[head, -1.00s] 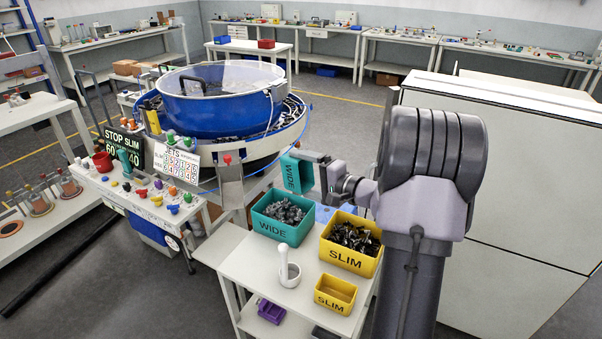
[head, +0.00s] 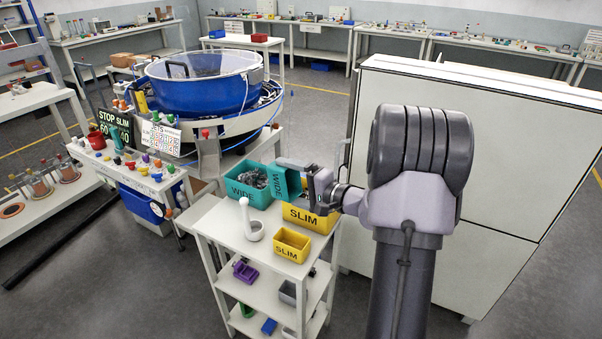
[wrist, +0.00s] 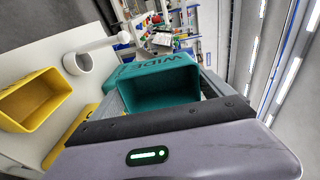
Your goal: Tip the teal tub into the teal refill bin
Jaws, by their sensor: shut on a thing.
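The teal tub (head: 287,181), marked WIDE, is in my gripper (head: 307,184), which is shut on its right side and holds it tilted on its side. In the wrist view the tub (wrist: 160,87) shows its dark teal inside, with no parts visible there. The teal refill bin (head: 236,193), also marked WIDE, stands on the cart top with grey parts in it. The tub is just right of this bin in the head view, over or behind the large yellow bin; its exact height above them is hard to tell.
The large yellow SLIM bin (head: 308,219) stands beside the teal bin, partly hidden by tub and gripper. A small yellow SLIM tub (head: 291,246) and a white cup with an upright handle (head: 253,228) stand in front. A tall white cabinet (head: 480,170) stands right.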

